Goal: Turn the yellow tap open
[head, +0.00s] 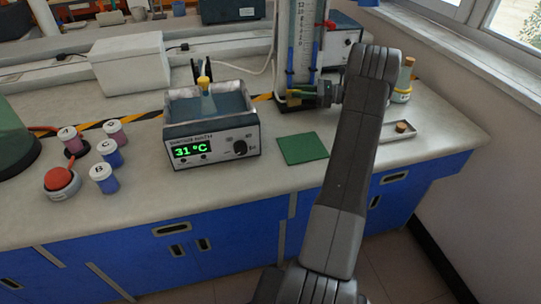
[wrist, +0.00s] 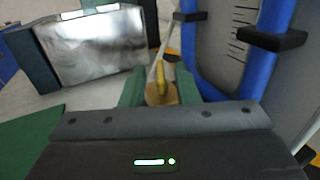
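The yellow tap (wrist: 161,88) is low on the front of an upright stand with blue tubes and a scale (head: 303,45). In the wrist view it shows as a yellow lever over a brass-coloured body. My gripper (wrist: 162,94) is at the tap, its two green fingers apart, one on each side of it. The tap seems to fill most of the gap, but I cannot tell whether the fingers touch it. In the head view my gripper (head: 303,95) comes in from the right and largely hides the tap.
A water bath (head: 211,125) reading 31 °C, with a yellow-topped flask in it, stands to the left. A green mat (head: 302,148) lies in front of the stand. A corked jar (head: 403,80) and a small tray (head: 398,131) are to the right, beyond my arm.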

